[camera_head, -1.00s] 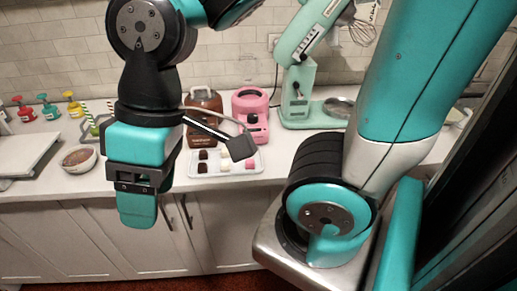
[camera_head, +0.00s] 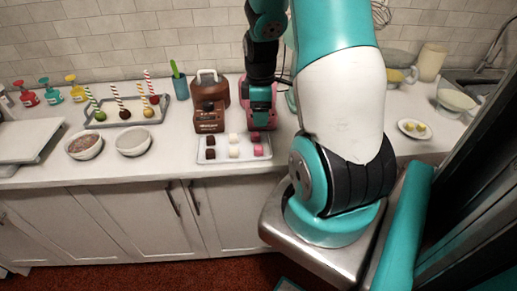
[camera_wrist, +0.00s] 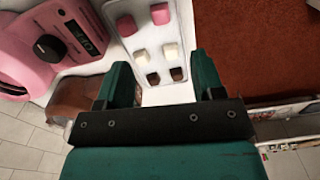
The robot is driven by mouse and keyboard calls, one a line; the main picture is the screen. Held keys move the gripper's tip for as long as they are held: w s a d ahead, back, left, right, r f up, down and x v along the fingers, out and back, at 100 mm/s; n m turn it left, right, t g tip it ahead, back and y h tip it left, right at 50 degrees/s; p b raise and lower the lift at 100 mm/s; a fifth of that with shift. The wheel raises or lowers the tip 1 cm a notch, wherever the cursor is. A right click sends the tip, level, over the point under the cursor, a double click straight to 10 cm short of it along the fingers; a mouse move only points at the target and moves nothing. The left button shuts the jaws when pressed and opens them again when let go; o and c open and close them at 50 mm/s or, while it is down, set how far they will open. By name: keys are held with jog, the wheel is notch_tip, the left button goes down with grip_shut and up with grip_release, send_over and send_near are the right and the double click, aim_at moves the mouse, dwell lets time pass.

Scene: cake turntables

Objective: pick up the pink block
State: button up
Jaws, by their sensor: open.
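In the head view my gripper (camera_head: 261,112) is behind the tray, in front of the pink machine.
White blocks (camera_head: 234,152) and brown blocks (camera_head: 210,154) share the tray. A pink machine (camera_wrist: 70,35) and a brown dispenser (camera_head: 209,118) stand behind the tray. Bowls (camera_head: 133,142) and a cake-pop tray (camera_head: 100,119) are at left.

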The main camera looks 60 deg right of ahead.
send_over(261, 153)
notch_tip(261, 153, down, 7)
jog(key=shift+w+p, duration=0.15)
jog(key=shift+p, duration=0.25)
jog(key=shift+d+f+p, duration=0.1)
jog(key=shift+f+p, duration=0.9)
jog(key=shift+f, duration=1.7)
jog(key=c, duration=1)
